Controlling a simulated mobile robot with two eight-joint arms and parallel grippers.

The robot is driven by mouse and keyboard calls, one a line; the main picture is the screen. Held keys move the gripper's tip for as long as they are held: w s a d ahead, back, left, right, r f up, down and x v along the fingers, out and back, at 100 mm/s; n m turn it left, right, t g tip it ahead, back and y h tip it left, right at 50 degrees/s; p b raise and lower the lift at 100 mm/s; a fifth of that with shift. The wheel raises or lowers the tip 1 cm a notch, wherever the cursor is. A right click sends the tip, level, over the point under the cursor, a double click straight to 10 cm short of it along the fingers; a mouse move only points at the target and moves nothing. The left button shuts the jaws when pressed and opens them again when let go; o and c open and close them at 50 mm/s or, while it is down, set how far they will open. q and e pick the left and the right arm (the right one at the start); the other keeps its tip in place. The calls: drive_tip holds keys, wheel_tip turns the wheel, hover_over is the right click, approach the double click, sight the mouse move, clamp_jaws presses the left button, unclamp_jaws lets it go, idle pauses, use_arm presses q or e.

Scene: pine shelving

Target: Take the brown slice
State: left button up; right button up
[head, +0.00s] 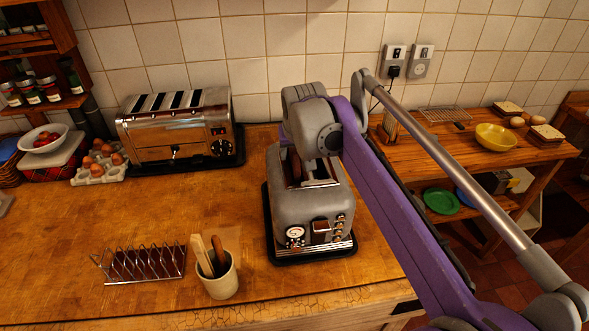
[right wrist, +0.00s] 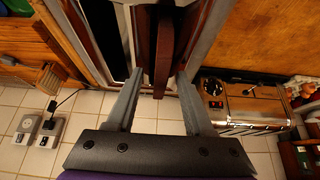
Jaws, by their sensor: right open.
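A grey two-slot toaster (head: 310,213) stands on a black tray at the right of the wooden counter. The brown slice (right wrist: 163,48) stands upright out of one of its slots; in the head view its dark edge (head: 295,170) shows just under the gripper. My right gripper (head: 302,158) points down over the toaster. In the right wrist view the open fingers (right wrist: 159,80) are on either side of the slice, with gaps visible between them and it. The fingers partly hide the slots in the head view. My left gripper is not in view.
A chrome toaster (head: 175,128) stands against the tiled wall. A wire toast rack (head: 140,264) and a utensil pot (head: 216,276) stand near the front edge. A side shelf at right holds a yellow bowl (head: 496,136). The counter's left middle is clear.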

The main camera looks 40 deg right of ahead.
clamp_jaws()
idle(1.3)
